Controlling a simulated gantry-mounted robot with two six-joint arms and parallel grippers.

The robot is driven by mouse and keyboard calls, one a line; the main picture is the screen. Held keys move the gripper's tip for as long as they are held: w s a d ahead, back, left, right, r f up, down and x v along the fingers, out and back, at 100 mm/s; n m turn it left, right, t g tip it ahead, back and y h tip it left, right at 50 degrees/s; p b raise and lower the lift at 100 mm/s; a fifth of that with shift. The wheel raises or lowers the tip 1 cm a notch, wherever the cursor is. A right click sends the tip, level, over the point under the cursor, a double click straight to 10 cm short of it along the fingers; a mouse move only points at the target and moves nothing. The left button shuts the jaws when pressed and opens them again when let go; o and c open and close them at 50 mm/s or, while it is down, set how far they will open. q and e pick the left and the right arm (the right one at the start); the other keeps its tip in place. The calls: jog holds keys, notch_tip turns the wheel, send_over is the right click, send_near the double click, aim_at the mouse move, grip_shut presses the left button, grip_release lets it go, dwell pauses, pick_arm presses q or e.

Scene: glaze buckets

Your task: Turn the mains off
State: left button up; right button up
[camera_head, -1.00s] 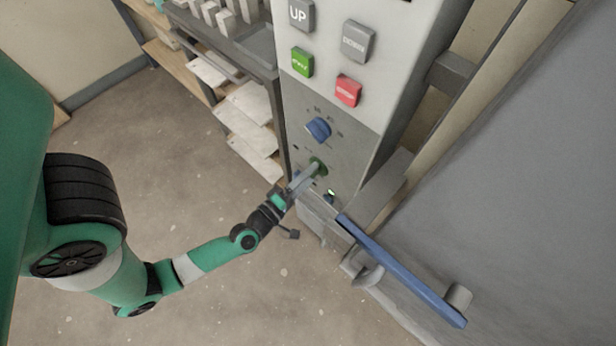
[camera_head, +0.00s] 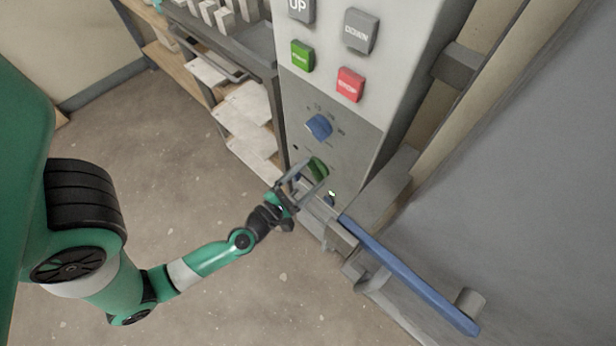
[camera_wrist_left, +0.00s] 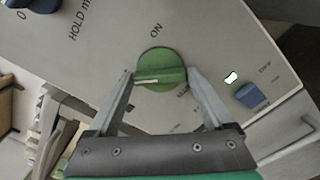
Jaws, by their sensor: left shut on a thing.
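The mains knob is a round green rotary switch (camera_head: 317,168) low on the grey control panel (camera_head: 345,150). In the left wrist view the green knob (camera_wrist_left: 161,68) fills the space between my fingertips, with a pale pointer line towards its left side and "ON" printed above it. My left gripper (camera_head: 313,173) is shut on this knob, one finger on each side; it also shows in the left wrist view (camera_wrist_left: 160,75). Part of the lettering below the knob is hidden by the fingers. My right gripper is not in view.
A lit green lamp (camera_head: 332,193) and a small blue knob (camera_wrist_left: 250,96) sit beside the mains knob. Above are a larger blue knob (camera_head: 318,126) and green (camera_head: 302,56) and red (camera_head: 350,84) buttons. A blue-handled bar (camera_head: 410,275) juts out at right. The floor at left is clear.

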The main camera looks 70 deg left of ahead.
pick_arm(q)
jog(key=shift+f+n, duration=0.1)
jog(key=shift+n, duration=0.3)
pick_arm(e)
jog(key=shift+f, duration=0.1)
pick_arm(q)
jog(key=o, duration=1.1)
jog(key=shift+o, duration=0.2)
